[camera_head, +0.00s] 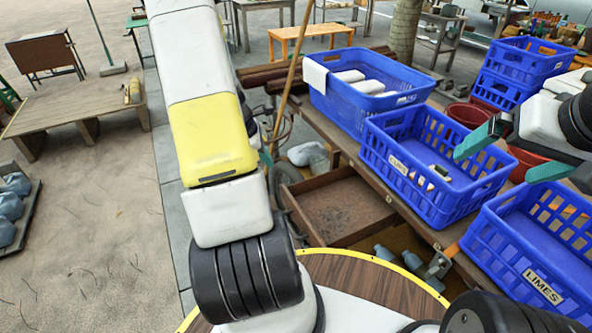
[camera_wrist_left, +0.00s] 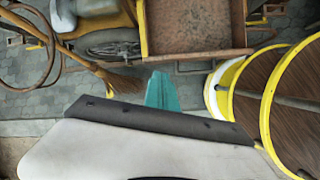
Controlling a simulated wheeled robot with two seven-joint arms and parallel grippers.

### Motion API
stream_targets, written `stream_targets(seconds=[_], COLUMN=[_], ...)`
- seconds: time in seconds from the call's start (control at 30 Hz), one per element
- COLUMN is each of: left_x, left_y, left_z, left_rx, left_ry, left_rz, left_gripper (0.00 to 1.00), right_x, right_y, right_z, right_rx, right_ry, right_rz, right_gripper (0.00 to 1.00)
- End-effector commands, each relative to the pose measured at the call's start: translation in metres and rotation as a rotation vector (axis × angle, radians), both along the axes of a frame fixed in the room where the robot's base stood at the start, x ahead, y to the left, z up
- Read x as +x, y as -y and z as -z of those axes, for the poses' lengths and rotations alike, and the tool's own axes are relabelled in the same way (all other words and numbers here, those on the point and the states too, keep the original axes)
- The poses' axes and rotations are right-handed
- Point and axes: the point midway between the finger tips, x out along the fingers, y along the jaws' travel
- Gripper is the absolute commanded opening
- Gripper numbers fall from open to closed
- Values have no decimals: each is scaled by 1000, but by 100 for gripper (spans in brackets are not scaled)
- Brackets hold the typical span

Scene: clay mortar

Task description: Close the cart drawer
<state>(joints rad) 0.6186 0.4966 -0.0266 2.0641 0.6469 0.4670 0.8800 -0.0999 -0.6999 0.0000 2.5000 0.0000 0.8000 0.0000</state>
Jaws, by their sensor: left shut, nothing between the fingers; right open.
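The cart drawer (camera_head: 340,207) is a shallow brown box, pulled out and open below the left side of the cart top (camera_head: 340,137). Its inside looks empty. It also shows at the top of the left wrist view (camera_wrist_left: 195,28). My left gripper (camera_head: 265,157) is mostly hidden behind my left arm in the head view, with only a bit of teal showing. In the left wrist view its teal fingers (camera_wrist_left: 160,90) are together and empty, just below the drawer's near edge in the picture. Contact cannot be told. My right gripper (camera_head: 493,167) is open and empty above the blue crates.
Blue crates (camera_head: 428,200) stand on the cart, some labelled LIMES. A broom (camera_wrist_left: 120,82) and a wheel (camera_wrist_left: 108,45) are left of the drawer. Grey bottles (camera_head: 412,260) lie on a lower shelf. A wooden pallet table (camera_head: 70,110) stands far left; the sandy ground between is open.

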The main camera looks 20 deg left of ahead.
Motion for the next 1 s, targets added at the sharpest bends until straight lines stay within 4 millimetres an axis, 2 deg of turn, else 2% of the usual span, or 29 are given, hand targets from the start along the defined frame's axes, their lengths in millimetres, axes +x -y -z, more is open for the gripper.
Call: stream_targets(seconds=[0.03, 0.1, 0.2, 0.33, 0.47, 0.87, 1.0], left_x=[-6, -11, -17, -18, -14, 9, 27], left_y=[-13, -25, -35, -38, -34, -13, 1], left_z=[23, 46, 66, 77, 91, 168, 166], left_rx=[-30, -59, -83, -94, -95, -95, -91], left_ry=[-35, -67, -94, -107, -107, -107, -104], left_rz=[-83, -179, -265, -301, -301, -298, -293], left_gripper=[0, 0, 0, 0, 0, 0, 0], right_x=[0, 0, 0, 0, 0, 0, 0], right_y=[0, 0, 0, 0, 0, 0, 0], right_z=[0, 0, 0, 0, 0, 0, 0], right_rx=[0, 0, 0, 0, 0, 0, 0], right_ry=[0, 0, 0, 0, 0, 0, 0], right_rz=[0, 0, 0, 0, 0, 0, 0], right_gripper=[100, 100, 100, 100, 100, 100, 100])
